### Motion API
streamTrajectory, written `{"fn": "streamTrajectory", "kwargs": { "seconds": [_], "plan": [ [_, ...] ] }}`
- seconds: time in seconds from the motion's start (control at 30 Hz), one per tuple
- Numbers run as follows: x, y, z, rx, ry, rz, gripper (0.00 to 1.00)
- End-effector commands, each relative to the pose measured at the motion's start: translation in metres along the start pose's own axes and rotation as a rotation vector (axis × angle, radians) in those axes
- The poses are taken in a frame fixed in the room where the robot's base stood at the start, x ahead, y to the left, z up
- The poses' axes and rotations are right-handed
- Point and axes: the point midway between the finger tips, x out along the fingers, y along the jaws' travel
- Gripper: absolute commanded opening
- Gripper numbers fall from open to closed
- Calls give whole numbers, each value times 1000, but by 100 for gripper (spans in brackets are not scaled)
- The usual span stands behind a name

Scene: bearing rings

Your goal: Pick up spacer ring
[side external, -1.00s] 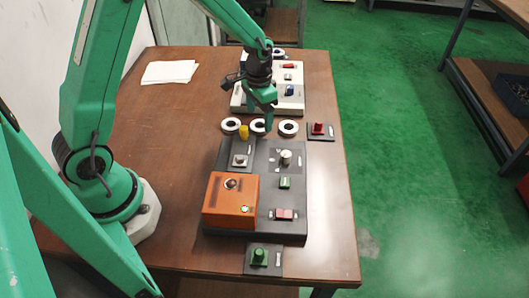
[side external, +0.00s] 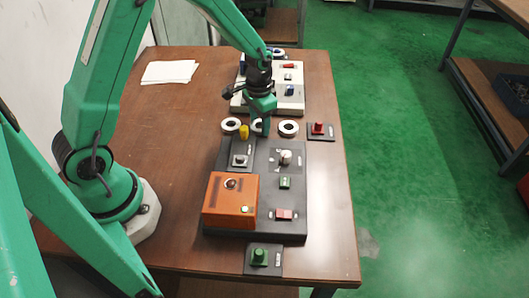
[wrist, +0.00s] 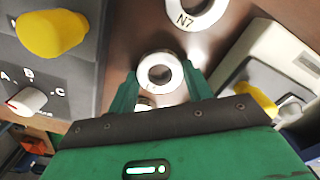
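Three pale rings lie in a row on the brown table: a left ring (side external: 230,125), a middle ring (side external: 257,125) and a right ring (side external: 288,128). Which one is the spacer ring I cannot tell. My gripper (side external: 265,132) is low over the middle ring and partly hides it. In the wrist view, one ring (wrist: 160,57) lies between the fingertips of my open gripper (wrist: 160,82), with a finger on either side. Contact is not clear. Another ring (wrist: 196,14), marked N7, lies beyond it, cut off by the top edge.
A dark panel (side external: 262,160) with knobs and an orange box (side external: 230,200) stands nearer the camera. A yellow knob (side external: 244,132) rises close to the rings. A white panel (side external: 298,103) stands behind them, and a red-knob block (side external: 318,130) to the right.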

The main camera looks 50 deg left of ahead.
Motion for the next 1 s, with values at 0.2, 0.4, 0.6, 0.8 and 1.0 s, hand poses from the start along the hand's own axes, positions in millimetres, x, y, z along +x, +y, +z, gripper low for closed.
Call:
{"fn": "streamTrajectory", "kwargs": {
  "seconds": [0.2, 0.4, 0.6, 0.8, 1.0],
  "plan": [
    [0, 0, 0, 0, 1, 0, 21],
    [-2, 0, 0, 0, 2, 0, 21],
    [-12, 0, -1, 0, 3, -1, 21],
    [-37, 0, -1, 0, 5, -1, 21],
    [-59, 29, 8, 7, 4, -1, 21]
  ]
}}
